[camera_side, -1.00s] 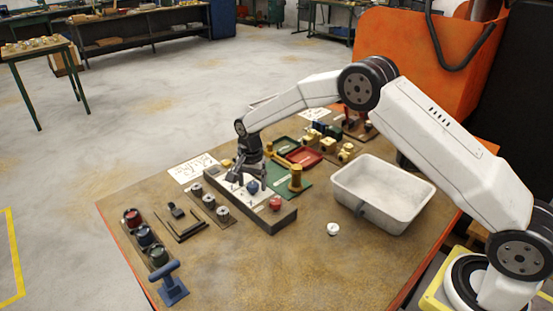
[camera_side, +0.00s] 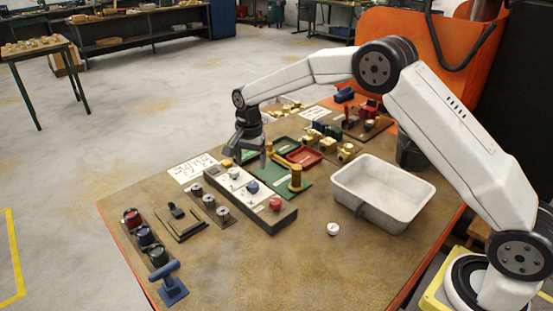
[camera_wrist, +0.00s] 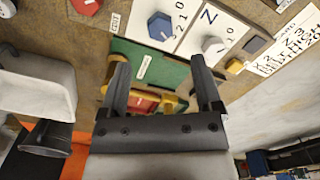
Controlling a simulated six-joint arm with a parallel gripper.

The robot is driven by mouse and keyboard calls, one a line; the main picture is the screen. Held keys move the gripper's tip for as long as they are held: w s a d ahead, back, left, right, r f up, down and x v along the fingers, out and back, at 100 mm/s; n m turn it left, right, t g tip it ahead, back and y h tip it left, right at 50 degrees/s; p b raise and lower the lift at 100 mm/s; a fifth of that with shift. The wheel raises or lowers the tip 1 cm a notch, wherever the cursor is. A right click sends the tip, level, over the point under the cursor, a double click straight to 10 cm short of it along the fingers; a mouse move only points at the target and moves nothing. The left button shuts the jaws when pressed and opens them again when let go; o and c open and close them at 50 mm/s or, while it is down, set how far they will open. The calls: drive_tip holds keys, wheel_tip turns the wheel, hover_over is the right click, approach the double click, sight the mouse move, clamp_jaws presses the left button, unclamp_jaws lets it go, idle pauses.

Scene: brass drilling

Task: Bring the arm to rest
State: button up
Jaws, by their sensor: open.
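My gripper (camera_side: 244,152) hangs above the table near its back-left part, clear of the control panel. Its jaws are open and empty. In the wrist view the two dark fingers (camera_wrist: 158,75) stand apart over the green board (camera_wrist: 184,72). The grey panel (camera_side: 258,212) has a white face with a pale knob (camera_side: 234,173), a blue knob (camera_side: 252,187) and a red knob (camera_side: 275,203). The blue knob also shows in the wrist view (camera_wrist: 160,26). My arm reaches from the right across the table, bent high at the elbow.
A white bin (camera_side: 382,200) stands on the right of the table (camera_side: 265,262). A brass post (camera_side: 296,178) rises from the green board, near a red tray (camera_side: 304,156). A blue T-handle (camera_side: 171,287) stands at the front left. The table's front middle is mostly clear.

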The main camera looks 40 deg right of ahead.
drive_tip(key=shift+s+d+r+n, duration=0.1)
drive_tip(key=shift+s+r+n, duration=0.2)
drive_tip(key=shift+s, duration=0.15)
drive_tip(key=s+d+n+t, duration=0.2)
drive_tip(key=s+n, duration=0.9)
drive_tip(key=s, duration=1.7)
drive_tip(key=shift+s+d+r+t, duration=0.15)
drive_tip(key=shift+d+r+t, duration=0.2)
drive_tip(key=shift+d, duration=0.2)
drive_tip(key=shift+c, duration=0.2)
